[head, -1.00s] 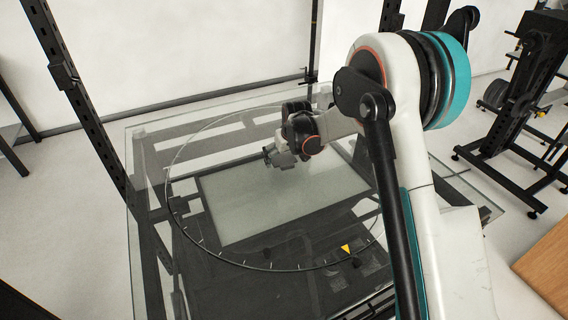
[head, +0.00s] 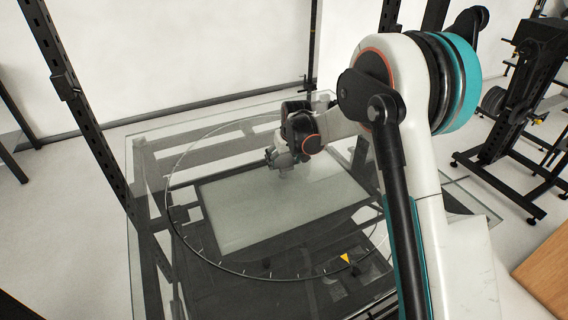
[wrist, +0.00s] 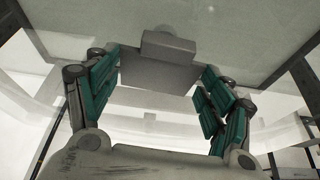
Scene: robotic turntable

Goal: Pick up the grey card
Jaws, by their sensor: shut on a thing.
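The grey card (wrist: 157,72) is a flat, plain grey piece between the teal-padded fingers of my gripper (wrist: 161,66) in the wrist view. My gripper is shut on it, with one finger at each side. A smaller grey block-like shape shows just beyond the card and partly overlaps its outline; I cannot tell if it is part of it. In the head view my gripper (head: 281,160) is over the far part of the round glass turntable (head: 176,218). The card is too small to make out there.
A pale rectangular panel (head: 285,205) shows within the turntable's ring. Black upright posts (head: 88,115) stand at the left and back of the glass table. A yellow triangle label (head: 345,258) shows at the front. A wooden surface (head: 545,270) is at the lower right.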

